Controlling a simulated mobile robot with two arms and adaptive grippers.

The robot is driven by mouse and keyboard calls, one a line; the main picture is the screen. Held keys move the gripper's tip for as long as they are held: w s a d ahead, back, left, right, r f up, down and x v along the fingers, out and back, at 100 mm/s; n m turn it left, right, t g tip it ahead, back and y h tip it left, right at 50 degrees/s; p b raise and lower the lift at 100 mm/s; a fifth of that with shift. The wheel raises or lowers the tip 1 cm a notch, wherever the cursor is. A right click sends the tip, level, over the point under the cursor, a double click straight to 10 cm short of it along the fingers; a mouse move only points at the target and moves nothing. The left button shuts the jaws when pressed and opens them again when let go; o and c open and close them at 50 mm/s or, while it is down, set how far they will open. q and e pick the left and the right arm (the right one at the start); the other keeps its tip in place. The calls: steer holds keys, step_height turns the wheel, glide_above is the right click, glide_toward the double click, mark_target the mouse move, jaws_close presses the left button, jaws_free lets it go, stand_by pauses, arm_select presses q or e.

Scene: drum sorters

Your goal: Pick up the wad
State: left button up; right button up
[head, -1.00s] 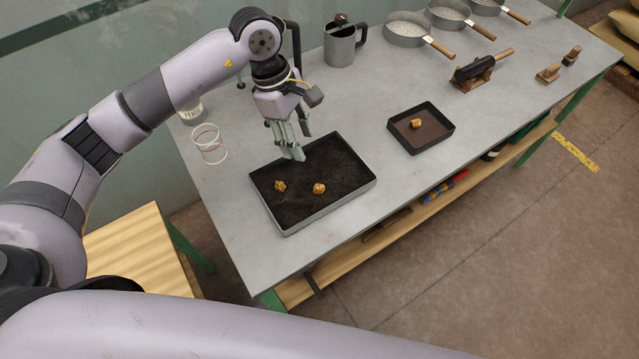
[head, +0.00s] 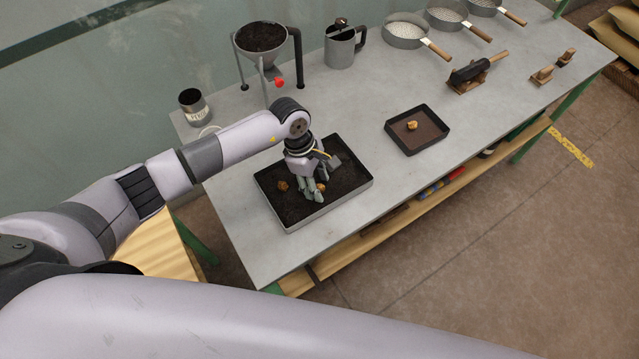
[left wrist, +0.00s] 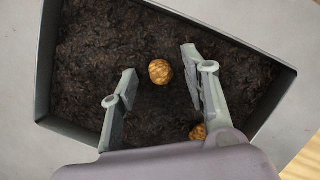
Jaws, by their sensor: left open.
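A golden-brown crumpled wad (head: 283,186) lies on dark soil in the large tray (head: 336,209). A second wad (head: 321,187) in that tray is partly hidden by my left gripper (head: 316,197), which is open and low over the soil. In the left wrist view one wad (left wrist: 160,71) lies in line with the gap between the open fingers (left wrist: 158,92), just beyond their tips. Another wad (left wrist: 198,132) shows partly behind the right finger. A third wad (head: 412,125) sits in the small tray (head: 443,137). My right gripper is out of view.
A funnel of soil (head: 262,42) on a stand, a labelled can (head: 194,107) and a metal watering can (head: 340,50) stand behind the large tray. Sieves (head: 405,30) and wooden-handled tools (head: 475,75) are at the back right. The bench top between the trays is clear.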

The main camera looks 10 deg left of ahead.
arm_select(q)
steer(key=shift+d+f, duration=0.1)
steer(key=shift+f, duration=0.15)
steer(key=shift+c, duration=0.6)
steer(key=c, duration=0.7)
steer(key=shift+o, duration=0.2)
steer(key=shift+r, duration=0.15)
